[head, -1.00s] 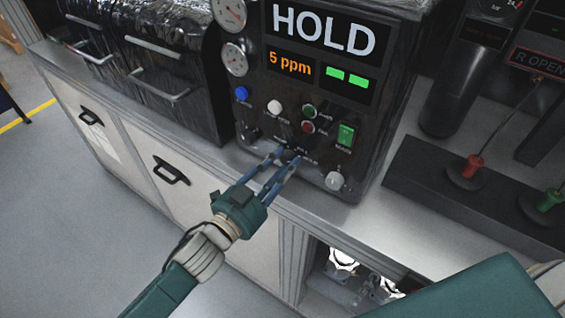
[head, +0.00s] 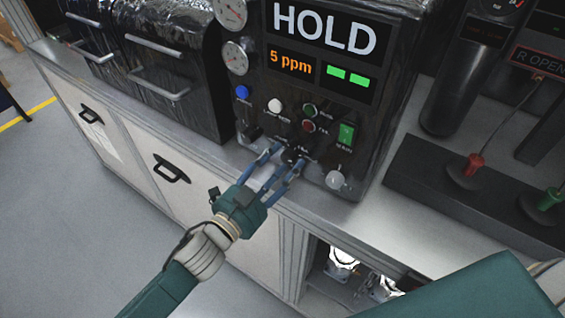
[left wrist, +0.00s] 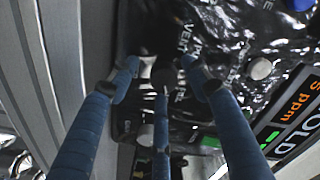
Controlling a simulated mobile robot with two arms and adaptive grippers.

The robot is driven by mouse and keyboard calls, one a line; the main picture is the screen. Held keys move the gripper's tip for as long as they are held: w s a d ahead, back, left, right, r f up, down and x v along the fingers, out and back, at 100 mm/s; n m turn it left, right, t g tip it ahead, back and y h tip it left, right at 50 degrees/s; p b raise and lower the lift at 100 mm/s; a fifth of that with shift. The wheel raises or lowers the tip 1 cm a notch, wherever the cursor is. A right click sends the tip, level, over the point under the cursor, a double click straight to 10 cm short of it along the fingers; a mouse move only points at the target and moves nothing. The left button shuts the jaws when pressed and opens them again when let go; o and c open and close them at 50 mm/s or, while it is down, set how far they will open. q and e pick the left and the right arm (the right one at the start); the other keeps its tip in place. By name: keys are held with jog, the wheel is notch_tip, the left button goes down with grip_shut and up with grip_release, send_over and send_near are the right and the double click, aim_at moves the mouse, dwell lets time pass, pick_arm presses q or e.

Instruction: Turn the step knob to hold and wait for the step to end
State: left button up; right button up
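The control panel's display (head: 325,28) reads HOLD, with an orange "5 ppm" readout (head: 291,63) and two green bars (head: 347,77) below it. The black step knob (head: 292,155) sits low on the dark panel, and its pointer direction is too small to read. My left gripper (head: 284,158) is open at the panel's lower edge, its blue fingers spread around the knob area. In the left wrist view the fingers (left wrist: 162,72) stand apart before the dark panel; whether any touches the knob I cannot tell. My right gripper is out of view.
Nearby on the panel are a blue knob (head: 242,92), a white knob (head: 274,105), green and red buttons (head: 309,110), a green switch (head: 346,133) and a pale round knob (head: 335,180). Red and green levers (head: 472,165) stand at right. The counter's front edge runs below.

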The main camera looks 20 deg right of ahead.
pick_arm(q)
jog(key=shift+r, duration=0.15)
jog(key=shift+s+a, duration=0.1)
jog(key=shift+a, duration=0.05)
jog(key=v, duration=1.1)
jog(key=shift+s+a, duration=0.2)
jog(key=shift+a, duration=0.1)
